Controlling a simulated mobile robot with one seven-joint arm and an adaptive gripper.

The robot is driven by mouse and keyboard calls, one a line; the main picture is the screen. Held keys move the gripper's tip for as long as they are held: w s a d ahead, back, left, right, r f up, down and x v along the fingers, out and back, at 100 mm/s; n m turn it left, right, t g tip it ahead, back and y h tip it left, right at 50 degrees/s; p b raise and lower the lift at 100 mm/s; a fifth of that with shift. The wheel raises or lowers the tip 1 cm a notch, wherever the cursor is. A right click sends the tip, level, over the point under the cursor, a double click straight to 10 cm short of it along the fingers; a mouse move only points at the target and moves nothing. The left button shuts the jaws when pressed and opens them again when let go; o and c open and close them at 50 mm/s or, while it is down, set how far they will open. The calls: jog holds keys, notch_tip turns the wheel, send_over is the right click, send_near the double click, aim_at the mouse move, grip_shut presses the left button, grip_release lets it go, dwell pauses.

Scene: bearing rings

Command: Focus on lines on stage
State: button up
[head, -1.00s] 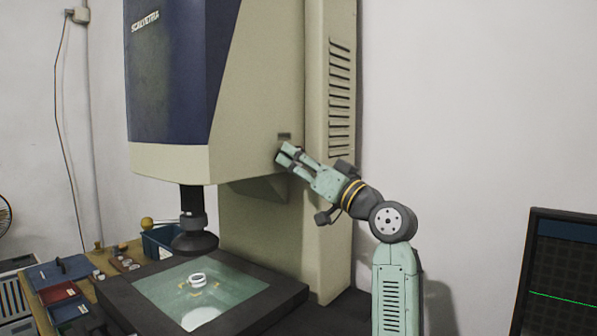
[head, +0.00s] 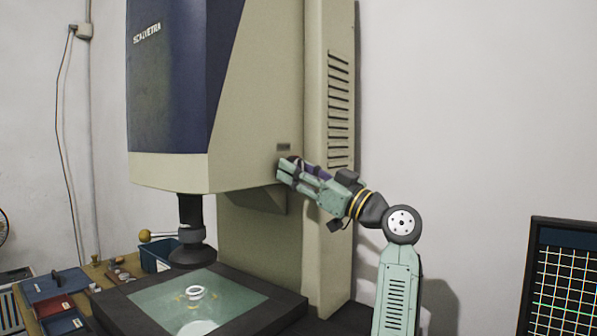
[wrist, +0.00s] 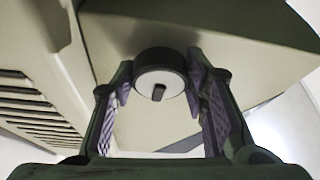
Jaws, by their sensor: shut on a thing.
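The measuring machine (head: 255,130) stands at the centre of the head view, with a dark lens barrel (head: 191,210) over its glass stage (head: 150,300). A pale ring (head: 195,293) lies on the glass, below the lens. My gripper (head: 283,172) is at the right side of the machine's head. In the wrist view, a round knob (wrist: 160,84) with a dark rim and light face with a dark slot sits between the fingers of my gripper (wrist: 160,95), which is shut on it. At right, a monitor (head: 566,285) shows a bright grid of lines on black.
A wooden bench (head: 100,270) at left holds a blue bin (head: 156,254), small trays and small parts. A round yellow ball (head: 145,236) shows beside the lens. The white wall behind my arm is clear.

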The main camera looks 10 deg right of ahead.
jog(key=o, duration=1.1)
jog(key=shift+o, duration=0.2)
jog(key=v, duration=1.2)
